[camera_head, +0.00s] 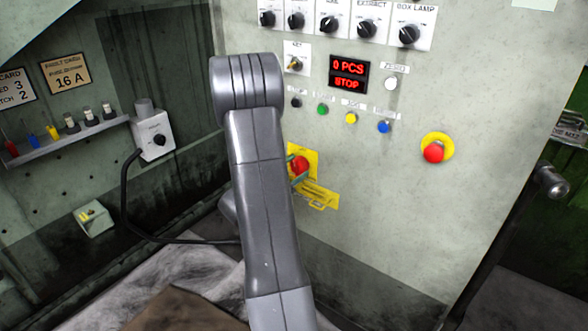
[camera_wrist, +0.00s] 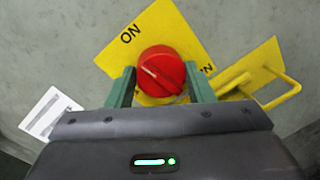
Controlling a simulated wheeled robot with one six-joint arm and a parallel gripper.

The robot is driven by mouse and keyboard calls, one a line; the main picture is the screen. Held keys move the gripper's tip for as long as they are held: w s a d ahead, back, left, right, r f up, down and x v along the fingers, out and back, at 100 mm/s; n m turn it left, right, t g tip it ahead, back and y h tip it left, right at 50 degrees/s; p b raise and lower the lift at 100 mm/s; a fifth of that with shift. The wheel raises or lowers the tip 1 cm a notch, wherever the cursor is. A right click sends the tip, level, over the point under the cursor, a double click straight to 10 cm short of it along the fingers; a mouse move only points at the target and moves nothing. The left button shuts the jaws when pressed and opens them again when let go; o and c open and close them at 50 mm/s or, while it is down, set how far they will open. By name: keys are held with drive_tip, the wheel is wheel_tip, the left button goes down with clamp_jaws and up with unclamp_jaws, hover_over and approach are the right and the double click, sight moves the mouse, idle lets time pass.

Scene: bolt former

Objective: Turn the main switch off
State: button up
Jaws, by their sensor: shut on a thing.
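The main switch is a red round knob (camera_head: 299,166) on a yellow plate (camera_head: 311,160), low on the grey panel. In the wrist view the knob (camera_wrist: 160,70) fills the space between the two green fingers of my gripper (camera_wrist: 161,76), one finger on each side. The gripper is shut on it. A short white line marks the knob's face on its left half. The plate reads ON at its upper left; lettering at its right edge is partly hidden by a finger. In the head view my grey arm covers most of the gripper.
A yellow hasp-like tag (camera_wrist: 262,80) sticks out just right of the switch. A red emergency button (camera_head: 433,152) is farther right. Above are small buttons, a display (camera_head: 348,75) reading 0 PCS STOP, and black knobs. A box with a cable (camera_head: 152,135) is at left.

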drive_tip(key=n+p, duration=0.1)
drive_tip(key=n, duration=0.3)
drive_tip(key=shift+n, duration=0.3)
drive_tip(key=n+t+p, duration=0.1)
drive_tip(key=n, duration=0.3)
drive_tip(key=shift+p, duration=0.3)
drive_tip(key=n+p, duration=0.1)
drive_tip(key=n, duration=0.1)
drive_tip(key=n+p, duration=0.1)
drive_tip(key=n, duration=0.2)
drive_tip(key=shift+d+n+t+y+p, duration=0.1)
drive_tip(key=shift+n+t+y+p, duration=0.2)
drive_tip(key=shift+t, duration=0.1)
drive_tip(key=shift+f+n+p, duration=0.1)
drive_tip(key=shift+n+p, duration=0.45)
drive_tip(key=shift+n, duration=0.65)
drive_tip(key=o, duration=1)
drive_tip(key=shift+c, duration=0.2)
drive_tip(key=shift+s, duration=0.1)
drive_tip(key=v, duration=1.3)
drive_tip(key=shift+s+p, duration=0.35)
drive_tip(key=shift+p, duration=0.1)
